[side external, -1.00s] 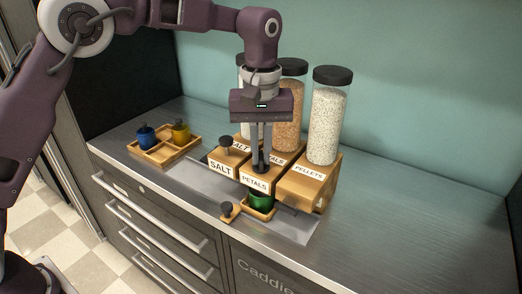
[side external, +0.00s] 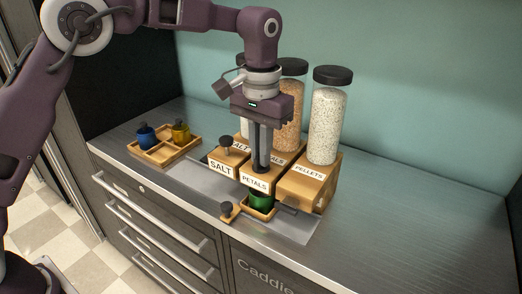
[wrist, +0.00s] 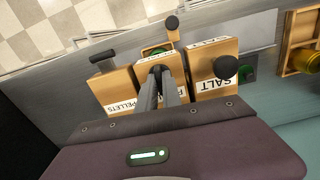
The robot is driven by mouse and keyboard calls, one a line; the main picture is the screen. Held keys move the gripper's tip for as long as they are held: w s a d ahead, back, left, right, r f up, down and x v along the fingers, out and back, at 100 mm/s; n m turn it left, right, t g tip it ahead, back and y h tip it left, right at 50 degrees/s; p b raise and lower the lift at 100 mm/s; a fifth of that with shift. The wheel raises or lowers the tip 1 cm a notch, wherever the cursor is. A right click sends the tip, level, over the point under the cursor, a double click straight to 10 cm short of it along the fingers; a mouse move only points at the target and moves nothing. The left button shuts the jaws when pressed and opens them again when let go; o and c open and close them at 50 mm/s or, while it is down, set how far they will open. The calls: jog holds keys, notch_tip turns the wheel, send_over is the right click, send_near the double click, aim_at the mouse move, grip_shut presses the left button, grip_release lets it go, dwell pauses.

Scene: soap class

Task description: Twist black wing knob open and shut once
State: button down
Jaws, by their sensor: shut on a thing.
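The PETALS dispenser (side external: 255,182) is a wooden block in the middle of a row of three. My gripper (side external: 262,166) points straight down over its top, with the fingers shut on the black wing knob there. In the wrist view the fingertips (wrist: 160,72) close on the knob at the block's top; the fingers hide most of it, so its exact angle cannot be told. The SALT block (side external: 222,168) at left has its own black knob (side external: 226,142). The PELLETS block (side external: 308,185) at right has a black handle (side external: 288,209) low on its front.
A green cup (side external: 261,202) sits in a small wooden holder below PETALS, beside a black-knobbed wooden piece (side external: 227,209). Tall clear jars (side external: 326,120) stand close behind. A wooden tray (side external: 163,158) with blue (side external: 145,137) and yellow (side external: 181,132) cups is at left. The right counter is clear.

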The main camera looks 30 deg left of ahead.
jog(key=m, duration=0.6)
jog(key=shift+m, duration=0.3)
dwell(0.4)
jog(key=c, duration=1.5)
grip_release()
jog(key=shift+r, duration=0.1)
notch_tip(320, 180, up, 7)
